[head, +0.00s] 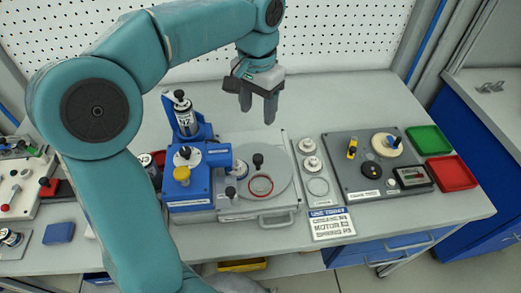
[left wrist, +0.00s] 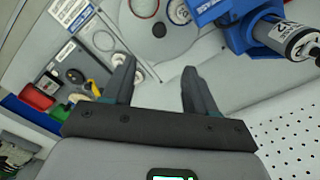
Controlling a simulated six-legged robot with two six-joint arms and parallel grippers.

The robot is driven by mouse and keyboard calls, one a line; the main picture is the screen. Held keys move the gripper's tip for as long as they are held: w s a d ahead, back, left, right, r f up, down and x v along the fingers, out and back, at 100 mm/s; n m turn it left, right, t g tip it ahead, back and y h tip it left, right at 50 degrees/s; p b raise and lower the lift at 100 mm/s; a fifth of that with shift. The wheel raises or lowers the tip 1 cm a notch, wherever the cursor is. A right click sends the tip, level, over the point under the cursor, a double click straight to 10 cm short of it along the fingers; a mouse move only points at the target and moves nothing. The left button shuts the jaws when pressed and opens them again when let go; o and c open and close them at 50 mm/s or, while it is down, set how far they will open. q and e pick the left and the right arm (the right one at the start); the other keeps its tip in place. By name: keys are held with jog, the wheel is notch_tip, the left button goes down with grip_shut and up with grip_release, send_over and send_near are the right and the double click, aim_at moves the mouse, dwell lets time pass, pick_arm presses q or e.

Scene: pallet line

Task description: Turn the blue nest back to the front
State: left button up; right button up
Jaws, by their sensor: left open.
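A round grey turntable (head: 277,187) sits on a base at the table's middle, with a black knob (head: 258,160) standing up from it. A red-ringed nest (head: 261,186) is on its front part. A pale round piece (head: 239,169) is at its left, beside the blue press (head: 186,178). I cannot make out a blue nest clearly; the press may hide it. My left gripper (head: 258,106) is open and empty, pointing down above and behind the turntable. In the left wrist view its two fingers (left wrist: 158,68) are apart, with the turntable (left wrist: 143,48) beyond them. My right gripper is not seen.
A tall blue unit with a silver cylinder (head: 182,108) stands behind the press. To the right are a strip of small round parts (head: 311,163), a grey tool board (head: 345,178), a green tray (head: 428,140) and a red tray (head: 451,173). A pegboard (head: 330,40) closes the back.

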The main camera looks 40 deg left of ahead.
aim_at(258, 157)
pick_arm(q)
jog(key=f, duration=1.5)
jog(key=shift+s+d, duration=0.15)
jog(key=shift+s, duration=0.1)
jog(key=shift+w+f, duration=0.15)
jog(key=shift+f, duration=0.4)
grip_shut()
